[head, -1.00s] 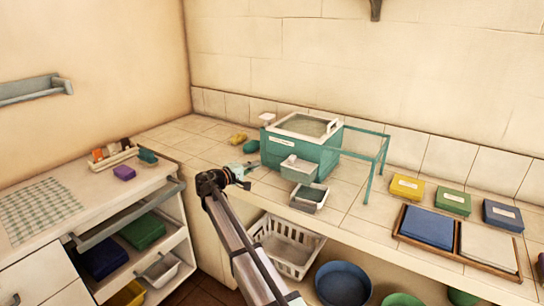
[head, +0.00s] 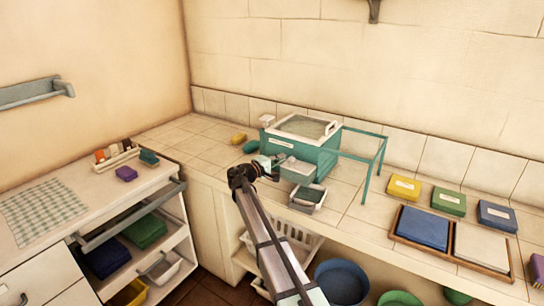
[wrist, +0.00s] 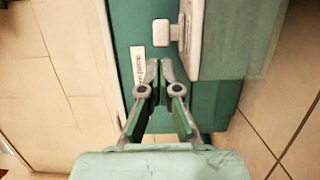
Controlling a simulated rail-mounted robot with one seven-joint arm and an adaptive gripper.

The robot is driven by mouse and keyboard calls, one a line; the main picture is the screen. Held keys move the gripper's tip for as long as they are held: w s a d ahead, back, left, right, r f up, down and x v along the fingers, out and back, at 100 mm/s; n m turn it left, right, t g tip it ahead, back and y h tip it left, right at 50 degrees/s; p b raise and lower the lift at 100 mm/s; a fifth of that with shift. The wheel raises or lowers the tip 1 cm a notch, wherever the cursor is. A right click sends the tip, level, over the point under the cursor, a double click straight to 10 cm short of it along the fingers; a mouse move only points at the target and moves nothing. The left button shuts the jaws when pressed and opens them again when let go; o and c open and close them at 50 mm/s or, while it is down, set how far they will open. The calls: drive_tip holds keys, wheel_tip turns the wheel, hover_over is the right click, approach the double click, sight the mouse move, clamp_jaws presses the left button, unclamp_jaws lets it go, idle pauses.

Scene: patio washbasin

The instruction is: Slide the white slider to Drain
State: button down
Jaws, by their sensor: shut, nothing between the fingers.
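The green washbasin box (head: 315,158) stands on the tiled counter, with a white rim and a pale label (head: 282,143) on its front. A white knob, which looks like the slider (head: 267,119), is at its left end. In the wrist view the white slider (wrist: 162,33) is above my fingertips, beside the white rim. The label (wrist: 138,72) is left of the fingers, its lettering too small to read surely. My gripper (wrist: 159,66) is shut and empty over the green box, apart from the slider in the picture. In the head view, my gripper's fingers are hard to make out.
A small grey tray (head: 308,198) stands in front of the box. A green rail frame (head: 375,165) is at its right. A yellow sponge (head: 239,138) and a dark green item (head: 251,146) lie to its left. Bare tiles are further left.

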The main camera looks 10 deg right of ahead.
sight(292, 167)
drive_tip(key=shift+s+d, duration=0.3)
drive_tip(key=shift+d, duration=0.1)
drive_tip(key=shift+s+d+f, duration=0.1)
drive_tip(key=shift+s+d, duration=0.05)
drive_tip(key=s+d+b, duration=0.2)
drive_tip(key=s+d, duration=0.1)
drive_tip(key=shift+d, duration=0.2)
drive_tip(key=shift+w, duration=0.15)
